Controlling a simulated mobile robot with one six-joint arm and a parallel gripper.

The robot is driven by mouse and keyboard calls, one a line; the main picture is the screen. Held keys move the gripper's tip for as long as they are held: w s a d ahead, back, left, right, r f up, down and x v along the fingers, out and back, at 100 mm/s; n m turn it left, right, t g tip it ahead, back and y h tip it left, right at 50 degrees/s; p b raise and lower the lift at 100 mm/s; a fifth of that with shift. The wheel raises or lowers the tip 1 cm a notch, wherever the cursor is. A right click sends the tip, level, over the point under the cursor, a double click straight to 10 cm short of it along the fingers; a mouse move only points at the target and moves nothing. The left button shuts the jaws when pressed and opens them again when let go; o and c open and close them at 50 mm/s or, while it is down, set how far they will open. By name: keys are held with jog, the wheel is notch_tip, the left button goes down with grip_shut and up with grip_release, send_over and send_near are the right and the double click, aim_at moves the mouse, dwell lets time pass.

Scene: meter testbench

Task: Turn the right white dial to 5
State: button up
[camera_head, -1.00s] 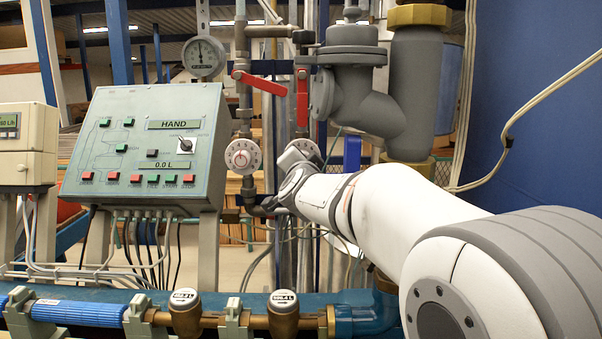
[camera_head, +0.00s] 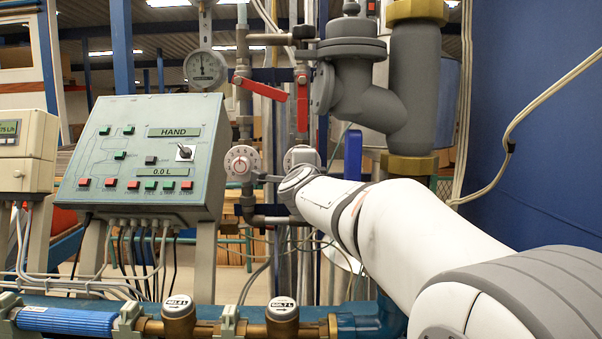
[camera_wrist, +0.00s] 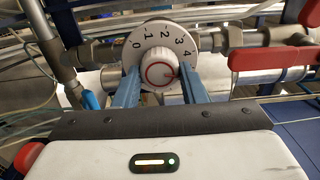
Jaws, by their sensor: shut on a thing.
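The right white dial (camera_wrist: 161,67) is in the wrist view, with digits 0 to 4 showing on its plate around a white knob with a red ring. The area past 4 is hidden by a finger, and I cannot read the knob's setting surely. My gripper (camera_wrist: 156,84) is shut on this knob, one blue-grey finger on each side. In the head view my gripper (camera_head: 300,160) covers the right dial. The left white dial (camera_head: 241,161) stands uncovered to its left.
Red valve handles (camera_head: 302,103) hang just above the dials. A control panel (camera_head: 145,160) reading HAND and 0.0 L stands to the left. A thick grey pipe fitting (camera_head: 365,95) is above my arm. Brass and blue pipes (camera_head: 210,327) run below.

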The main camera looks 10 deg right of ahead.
jog(key=shift+m, duration=0.3)
jog(key=o, duration=1)
jog(key=shift+s+a, duration=0.25)
jog(key=shift+s, duration=1.05)
jog(key=shift+s+a, duration=0.25)
jog(key=shift+s, duration=1)
jog(key=shift+s+a, duration=0.25)
jog(key=shift+s, duration=1.05)
jog(key=shift+p, duration=0.35)
